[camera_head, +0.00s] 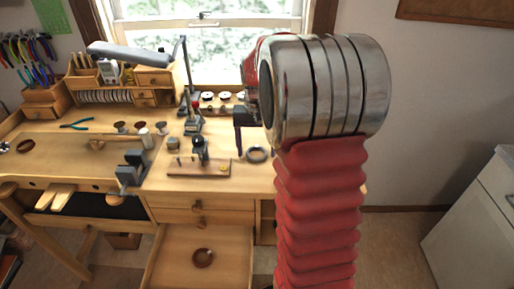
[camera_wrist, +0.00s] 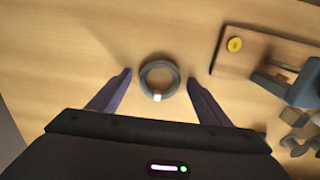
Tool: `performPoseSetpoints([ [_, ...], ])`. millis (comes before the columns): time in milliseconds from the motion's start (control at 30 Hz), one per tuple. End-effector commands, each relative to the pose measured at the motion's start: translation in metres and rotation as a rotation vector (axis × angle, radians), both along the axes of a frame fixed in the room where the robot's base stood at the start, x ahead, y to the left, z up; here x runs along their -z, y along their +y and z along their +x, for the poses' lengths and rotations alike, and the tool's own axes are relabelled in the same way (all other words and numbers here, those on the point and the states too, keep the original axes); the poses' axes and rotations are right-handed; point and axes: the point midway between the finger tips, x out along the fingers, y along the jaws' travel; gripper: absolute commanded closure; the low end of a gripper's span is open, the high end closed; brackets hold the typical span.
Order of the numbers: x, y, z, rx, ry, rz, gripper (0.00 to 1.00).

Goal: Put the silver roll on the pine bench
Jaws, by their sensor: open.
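The silver roll (camera_head: 257,154) is a dark grey ring lying flat on a light wooden worktop, near its right part. In the wrist view the silver roll (camera_wrist: 147,89) has a small white patch on its near rim and shows between the two fingertips. My gripper (camera_wrist: 159,78) is open, with a finger to either side of the roll and a gap on both sides. I cannot tell how high the tips are above the wood. In the head view my gripper (camera_head: 246,138) is partly hidden by my arm. The pine bench (camera_head: 70,155) spreads to the left.
A wooden board (camera_head: 187,169) with a dark tool and yellow disc is left of the roll. A small vise (camera_head: 131,172) sits on the bench edge. Pliers (camera_head: 77,124) lie at the left.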

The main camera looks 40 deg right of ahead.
Motion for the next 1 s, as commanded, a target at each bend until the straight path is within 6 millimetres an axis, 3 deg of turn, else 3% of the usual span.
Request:
performPoseSetpoints([
  [267,-0.012,0.000,0.001,0.000,-0.003,-0.001,0.29],
  [800,-0.099,0.000,0.000,0.000,-0.002,-0.002,0.29],
  [1000,-0.119,0.000,0.000,0.000,-0.001,-0.001,0.29],
])
